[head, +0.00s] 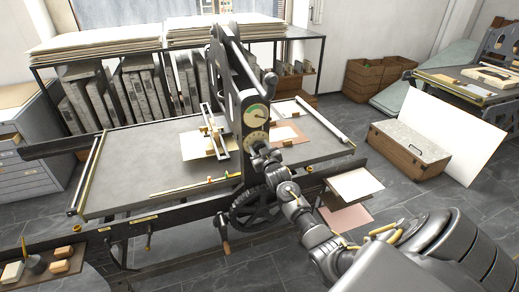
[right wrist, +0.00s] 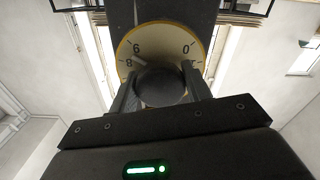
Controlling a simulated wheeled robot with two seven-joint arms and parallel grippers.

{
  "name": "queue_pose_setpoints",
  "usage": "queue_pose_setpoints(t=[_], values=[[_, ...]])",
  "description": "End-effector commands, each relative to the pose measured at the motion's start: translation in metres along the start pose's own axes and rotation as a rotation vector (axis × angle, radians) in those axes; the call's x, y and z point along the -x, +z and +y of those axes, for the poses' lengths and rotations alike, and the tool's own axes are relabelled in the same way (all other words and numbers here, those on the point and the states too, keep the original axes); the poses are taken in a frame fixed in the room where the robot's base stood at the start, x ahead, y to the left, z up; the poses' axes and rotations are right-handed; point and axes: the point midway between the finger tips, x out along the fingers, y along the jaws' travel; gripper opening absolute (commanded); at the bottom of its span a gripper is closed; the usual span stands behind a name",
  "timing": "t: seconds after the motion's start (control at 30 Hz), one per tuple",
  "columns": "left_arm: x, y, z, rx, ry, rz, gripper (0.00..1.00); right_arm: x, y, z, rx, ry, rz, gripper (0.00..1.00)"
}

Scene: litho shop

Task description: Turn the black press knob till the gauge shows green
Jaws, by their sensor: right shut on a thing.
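The black press knob (right wrist: 162,88) sits in front of a pale numbered dial (right wrist: 150,38) with a yellow rim in the right wrist view. My right gripper (right wrist: 160,100) has one finger on each side of the knob and is shut on it. In the head view, my right gripper (head: 262,154) reaches the press upright from the lower right and hides most of the knob. The round gauge (head: 256,115) sits just above the numbered dial (head: 256,137). Its face is pale with green; the needle points right, but its exact zone is too small to tell. My left gripper is out of view.
The press bed (head: 130,165) spreads on both sides of the upright. A geared wheel (head: 250,208) with a wooden-handled crank is below my right gripper. A small shelf with a pale sheet (head: 356,184) is close to my right arm. A wooden chest (head: 408,150) stands farther right.

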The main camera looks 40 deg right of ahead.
Motion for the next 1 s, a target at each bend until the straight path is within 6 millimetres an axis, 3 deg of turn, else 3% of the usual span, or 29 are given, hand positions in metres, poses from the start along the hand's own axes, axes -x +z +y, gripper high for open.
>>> queue_pose_setpoints(t=[1.0], values=[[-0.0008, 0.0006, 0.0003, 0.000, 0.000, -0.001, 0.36, 0.0000, -0.0013, 0.0029, 0.969, 0.000, 0.000, 0.26]])
